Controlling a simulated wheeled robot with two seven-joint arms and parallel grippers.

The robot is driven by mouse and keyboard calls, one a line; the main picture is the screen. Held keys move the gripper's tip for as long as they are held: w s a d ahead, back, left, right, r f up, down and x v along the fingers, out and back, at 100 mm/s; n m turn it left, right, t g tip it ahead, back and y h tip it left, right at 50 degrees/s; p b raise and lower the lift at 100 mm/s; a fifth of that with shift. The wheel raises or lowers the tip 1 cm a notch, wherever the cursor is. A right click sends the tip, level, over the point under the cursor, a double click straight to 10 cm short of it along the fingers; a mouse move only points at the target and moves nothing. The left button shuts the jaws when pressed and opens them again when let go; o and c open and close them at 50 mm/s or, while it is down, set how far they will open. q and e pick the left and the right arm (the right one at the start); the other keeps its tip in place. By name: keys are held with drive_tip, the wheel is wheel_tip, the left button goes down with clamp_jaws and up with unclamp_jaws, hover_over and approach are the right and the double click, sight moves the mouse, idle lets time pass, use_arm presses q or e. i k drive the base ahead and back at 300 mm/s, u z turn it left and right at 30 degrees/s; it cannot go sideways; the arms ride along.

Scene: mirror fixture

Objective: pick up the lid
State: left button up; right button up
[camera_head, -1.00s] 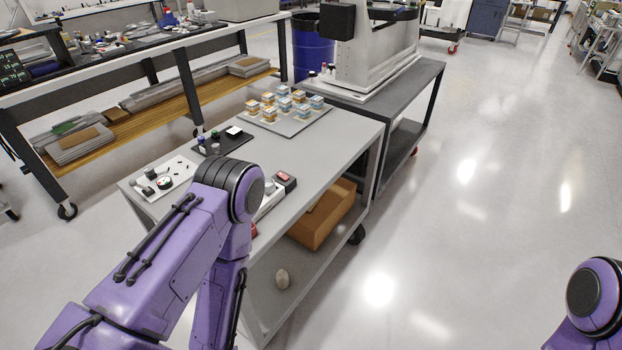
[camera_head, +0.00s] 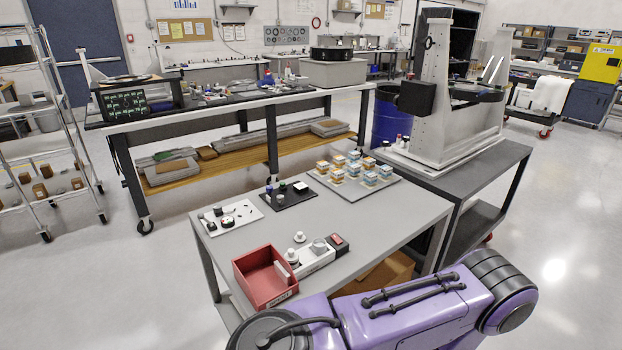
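A small pale knobbed piece (camera_head: 300,237) stands on the grey cart top (camera_head: 374,230), behind a white tray (camera_head: 317,261). It may be the lid, but it is too small to tell. In the tray are a white capped piece (camera_head: 292,257) and a grey round piece (camera_head: 320,247). A purple arm of mine crosses the bottom of the view in front of the cart. Neither of my grippers is in view.
A red bin (camera_head: 265,277) sits at the cart's near edge. A white board (camera_head: 230,218), a black board (camera_head: 290,195) and a tray of several small blocks (camera_head: 390,181) lie toward the back. A second cart (camera_head: 478,165) with a large fixture (camera_head: 445,95) stands behind right.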

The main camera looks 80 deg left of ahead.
sight(299, 238)
drive_tip(key=z, duration=0.05)
drive_tip(key=i, duration=1)
drive_tip(key=u, duration=2.5)
